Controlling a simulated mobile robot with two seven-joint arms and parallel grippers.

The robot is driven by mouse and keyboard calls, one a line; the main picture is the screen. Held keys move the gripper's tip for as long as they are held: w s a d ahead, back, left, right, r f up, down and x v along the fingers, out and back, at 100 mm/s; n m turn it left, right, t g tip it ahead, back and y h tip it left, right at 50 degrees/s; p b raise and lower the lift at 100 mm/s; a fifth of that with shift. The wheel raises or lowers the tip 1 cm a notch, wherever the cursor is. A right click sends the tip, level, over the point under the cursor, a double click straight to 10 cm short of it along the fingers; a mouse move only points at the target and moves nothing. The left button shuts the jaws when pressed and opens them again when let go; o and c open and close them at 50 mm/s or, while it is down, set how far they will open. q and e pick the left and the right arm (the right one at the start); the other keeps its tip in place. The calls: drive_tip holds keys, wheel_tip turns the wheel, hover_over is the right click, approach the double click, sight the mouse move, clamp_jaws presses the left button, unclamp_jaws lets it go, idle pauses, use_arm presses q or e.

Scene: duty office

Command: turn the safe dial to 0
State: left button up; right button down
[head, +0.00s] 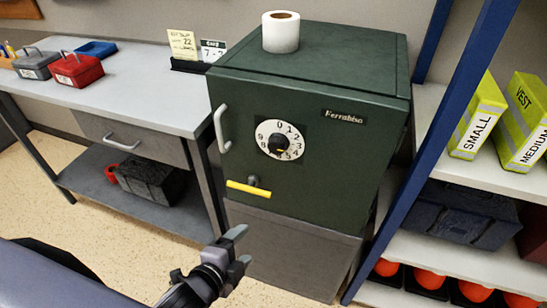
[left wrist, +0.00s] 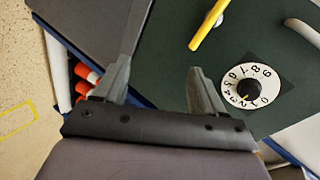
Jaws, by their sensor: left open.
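The dark green safe (head: 360,160) stands on a grey base. Its dial (head: 263,130) is a white numbered disc with a black knob (head: 277,143) in the middle, on the safe's front. My left gripper (head: 240,250) is open and empty, below and left of the dial and apart from the safe. In the left wrist view the dial (left wrist: 270,78) lies right of the gripper's open fingers (left wrist: 160,75), with nothing between them.
A yellow lever (head: 248,189) sticks out below the dial, and a pale door handle (head: 221,128) is at left. A paper roll (head: 281,32) stands on the safe. A desk (head: 140,85) is left; a blue-framed shelf (head: 430,150) is close on the right.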

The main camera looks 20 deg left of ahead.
use_arm(q)
drive_tip(key=w+d+r+m+t, duration=0.1)
drive_tip(key=w+r+m+t, duration=0.2)
drive_tip(key=w+r+m, duration=0.65)
drive_tip(key=m+t+y, duration=0.1)
drive_tip(key=m+t, duration=0.2)
drive_tip(key=m, duration=1)
approach(276, 148)
drive_tip(key=w, duration=0.1)
drive_tip(key=shift+w+d+r, duration=0.1)
drive_tip(key=shift+w, duration=1.75)
drive_tip(key=shift+w+d+r, duration=0.1)
drive_tip(key=shift+w, duration=1.8)
drive_tip(key=c, duration=1.1)
